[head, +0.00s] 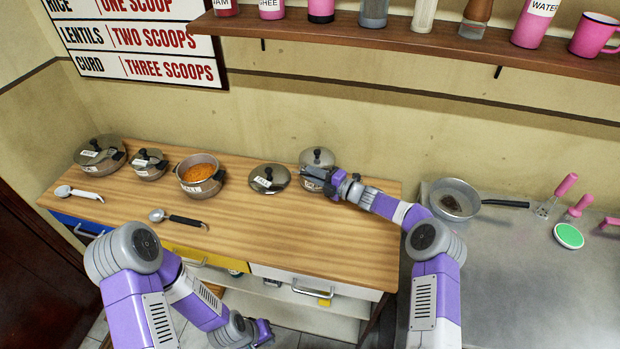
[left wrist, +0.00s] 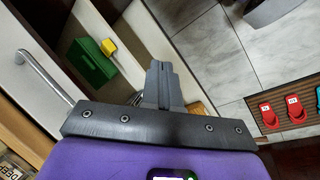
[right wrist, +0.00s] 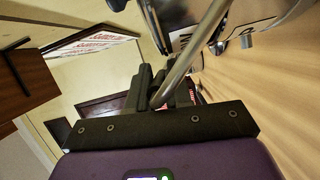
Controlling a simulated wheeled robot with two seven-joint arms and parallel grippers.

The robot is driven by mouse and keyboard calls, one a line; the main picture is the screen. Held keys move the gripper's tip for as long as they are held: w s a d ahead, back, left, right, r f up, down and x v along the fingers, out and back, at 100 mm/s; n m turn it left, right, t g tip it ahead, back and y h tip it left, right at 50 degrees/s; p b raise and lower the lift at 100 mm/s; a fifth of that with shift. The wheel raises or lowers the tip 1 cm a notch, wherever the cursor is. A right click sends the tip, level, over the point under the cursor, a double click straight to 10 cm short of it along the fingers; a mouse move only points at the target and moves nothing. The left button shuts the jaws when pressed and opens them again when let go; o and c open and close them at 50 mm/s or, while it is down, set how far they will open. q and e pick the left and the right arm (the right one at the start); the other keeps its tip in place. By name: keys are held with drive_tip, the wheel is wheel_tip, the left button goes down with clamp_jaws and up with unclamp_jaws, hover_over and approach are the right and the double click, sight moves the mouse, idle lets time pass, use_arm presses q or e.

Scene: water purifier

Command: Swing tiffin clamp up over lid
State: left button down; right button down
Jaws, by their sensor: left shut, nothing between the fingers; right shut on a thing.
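A steel lidded vessel (head: 317,158), apparently the tiffin, stands at the right part of the wooden counter. It is partly hidden behind my right gripper (head: 336,183). In the right wrist view, part of the vessel (right wrist: 245,22) shows at the top right. My right gripper (right wrist: 168,98) is shut on a bent metal bar (right wrist: 203,45), which looks like the clamp. The bar slants up to the right, toward the vessel; where it joins is unclear. My left gripper (head: 263,332) is low in front of the cabinet. Its fingers (left wrist: 161,84) are together and empty.
A loose labelled lid (head: 269,178) lies left of the vessel. Farther left are several pots, including an open one (head: 200,177) with orange food, and two ladles. A wall shelf (head: 420,45) hangs above.

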use_arm(q)
drive_tip(key=w+r+n+t+y, duration=0.1)
drive_tip(key=w+r+n+t, duration=0.1)
drive_tip(key=w+r+n, duration=0.2)
drive_tip(key=w+a+r+n+t+y, duration=0.1)
drive_tip(key=w+r+n, duration=0.3)
drive_tip(key=w+n, duration=0.4)
drive_tip(key=w+r+n+t+y, duration=0.2)
drive_tip(key=w+r+n+t, duration=0.1)
drive_tip(key=w+n, duration=0.3)
drive_tip(key=shift+w+a+r+n+t, duration=0.15)
drive_tip(key=shift+w+r+n+t, duration=0.25)
drive_tip(key=shift+r+n, duration=0.25)
drive_tip(key=w+d+r+n+t+h, duration=0.3)
drive_tip(key=w+d+r+n, duration=0.65)
drive_tip(key=d+r, duration=0.45)
drive_tip(key=w+d+f, duration=0.1)
drive_tip(key=w+f, duration=0.3)
drive_tip(key=w, duration=0.7)
drive_tip(key=shift+w+d, duration=0.2)
drive_tip(key=shift+d, duration=0.15)
